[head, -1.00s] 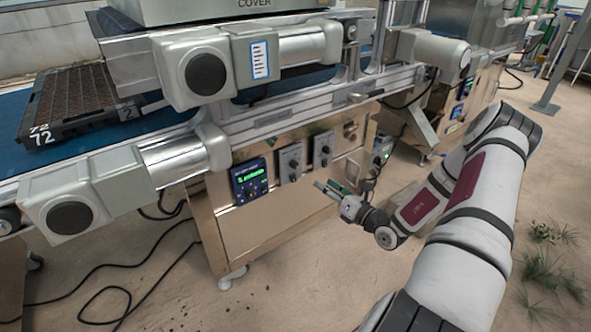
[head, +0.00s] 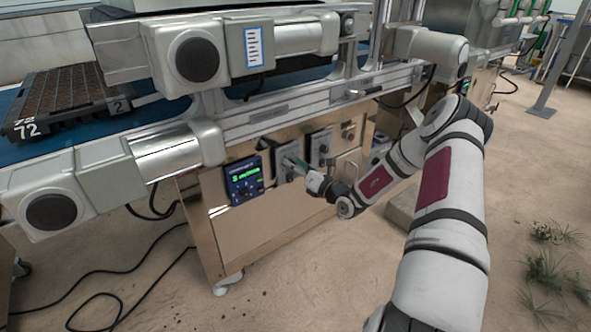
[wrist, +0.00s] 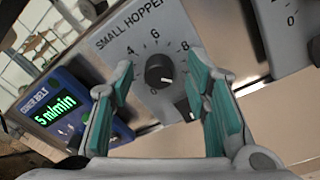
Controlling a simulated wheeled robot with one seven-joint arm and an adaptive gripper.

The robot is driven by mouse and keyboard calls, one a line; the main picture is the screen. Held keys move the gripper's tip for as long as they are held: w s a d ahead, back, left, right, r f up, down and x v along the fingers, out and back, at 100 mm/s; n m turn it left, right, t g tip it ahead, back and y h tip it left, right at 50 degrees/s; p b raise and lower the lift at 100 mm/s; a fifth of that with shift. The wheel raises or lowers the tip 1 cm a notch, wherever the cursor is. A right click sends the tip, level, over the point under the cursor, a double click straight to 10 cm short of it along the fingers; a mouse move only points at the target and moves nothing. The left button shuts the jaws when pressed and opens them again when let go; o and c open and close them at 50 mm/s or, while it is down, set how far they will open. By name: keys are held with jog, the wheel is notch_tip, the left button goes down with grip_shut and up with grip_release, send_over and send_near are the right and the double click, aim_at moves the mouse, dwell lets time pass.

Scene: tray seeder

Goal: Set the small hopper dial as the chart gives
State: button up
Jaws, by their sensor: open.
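The small hopper dial (wrist: 160,70) is a black round knob on a grey plate lettered "SMALL HOPPER", with 4, 6 and 8 readable around it. I cannot tell surely where its pointer stands. My gripper (wrist: 164,80) is open, its green-padded fingers on either side of the knob in the wrist view; contact is not clear. In the head view my gripper (head: 292,164) is at the small hopper plate (head: 284,153), partly hiding it. A white sheet with a blue edge (head: 254,47), likely the chart, is on the machine above; its lines are too small to read.
A blue cover belt display (wrist: 58,112) reading "5 m/min" is left of the dial. Another dial plate (head: 319,147) is close on the right. A black tray (head: 65,115) marked 72 lies on the blue belt. The conveyor frame overhangs the panel.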

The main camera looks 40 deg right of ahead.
jog(key=shift+w, duration=0.1)
grip_shut()
jog(key=shift+n+p, duration=0.4)
jog(key=shift+a+n+g+h+p, duration=0.15)
jog(key=shift+n+p, duration=1.25)
jog(key=shift+n, duration=2.3)
jog(key=shift+a+n+g+h+p, duration=0.15)
jog(key=shift+n+p, duration=1.2)
jog(key=shift+n, duration=2.35)
jog(key=shift+d, duration=0.1)
